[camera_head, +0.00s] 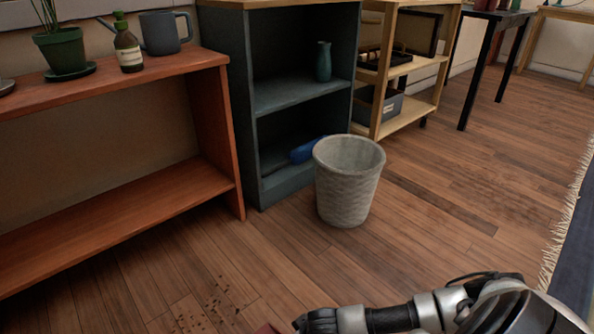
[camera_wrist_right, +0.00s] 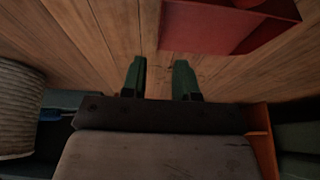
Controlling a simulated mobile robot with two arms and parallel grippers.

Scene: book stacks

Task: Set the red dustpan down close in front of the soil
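Soil (camera_head: 212,306) lies as dark crumbs on the wooden floor, low in the head view, in front of the reddish shelf. A red piece (camera_head: 267,328), seemingly the dustpan, just shows at the bottom edge beside my right arm. In the right wrist view the red dustpan (camera_wrist_right: 225,27) is at the top, cut off by the frame, over the floorboards; I cannot tell whether it touches the floor. My right gripper (camera_wrist_right: 160,75) is open, with bare floor between its two green fingers. The dustpan is beyond the fingers, not between them. My left gripper is out of view.
A pale woven basket (camera_head: 347,185) stands on the floor before a teal shelf (camera_head: 290,95) holding a blue item (camera_head: 306,151). A reddish wooden shelf (camera_head: 110,205) is at the left. A fringed rug (camera_head: 577,235) lies at the right.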

